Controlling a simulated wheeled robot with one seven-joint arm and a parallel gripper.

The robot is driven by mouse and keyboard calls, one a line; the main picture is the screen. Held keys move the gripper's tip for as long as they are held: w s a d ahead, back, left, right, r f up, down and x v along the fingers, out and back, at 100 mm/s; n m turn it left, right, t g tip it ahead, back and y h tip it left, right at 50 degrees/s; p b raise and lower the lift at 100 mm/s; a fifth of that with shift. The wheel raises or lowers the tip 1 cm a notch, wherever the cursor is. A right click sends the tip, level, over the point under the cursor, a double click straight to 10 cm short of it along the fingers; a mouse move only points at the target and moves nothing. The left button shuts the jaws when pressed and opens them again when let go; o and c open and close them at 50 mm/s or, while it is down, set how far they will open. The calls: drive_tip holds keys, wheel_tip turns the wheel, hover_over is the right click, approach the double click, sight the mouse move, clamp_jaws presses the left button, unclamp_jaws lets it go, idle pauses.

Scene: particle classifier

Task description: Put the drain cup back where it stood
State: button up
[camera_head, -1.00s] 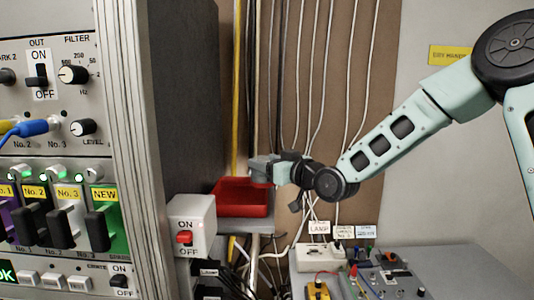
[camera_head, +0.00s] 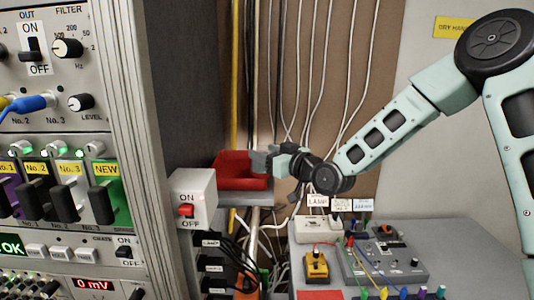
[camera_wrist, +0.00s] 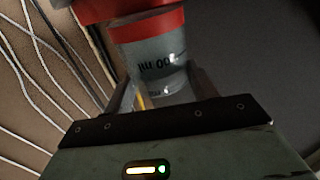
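The drain cup (camera_wrist: 158,62) is a clear greyish cup with dark millilitre marks. In the wrist view it sits between the two fingers of my gripper (camera_wrist: 165,98), one on each side, and its print is upside down. The red tray (camera_head: 232,182) stands on a small grey ledge behind the switch box; its red also fills the top of the wrist view (camera_wrist: 150,24), next to the cup. In the head view my gripper (camera_head: 264,161) is at the tray's right side, at rim height. The cup is hard to make out there, and whether it touches the tray is unclear.
A white ON/OFF switch box (camera_head: 194,200) stands close to the left of the tray, beside a tall instrument rack (camera_head: 125,120). Cables (camera_head: 305,80) hang on the brown wall behind my gripper. A grey bench (camera_head: 455,250) with a wired panel (camera_head: 385,258) lies at the lower right.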

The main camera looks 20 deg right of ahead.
drive_tip(key=o, duration=0.4)
drive_tip(key=shift+r, duration=0.15)
drive_tip(key=shift+r+p, duration=0.2)
drive_tip(key=shift+p, duration=0.2)
drive_tip(key=b+v, duration=0.4)
drive_tip(key=v, duration=0.8)
drive_tip(key=shift+f, duration=0.1)
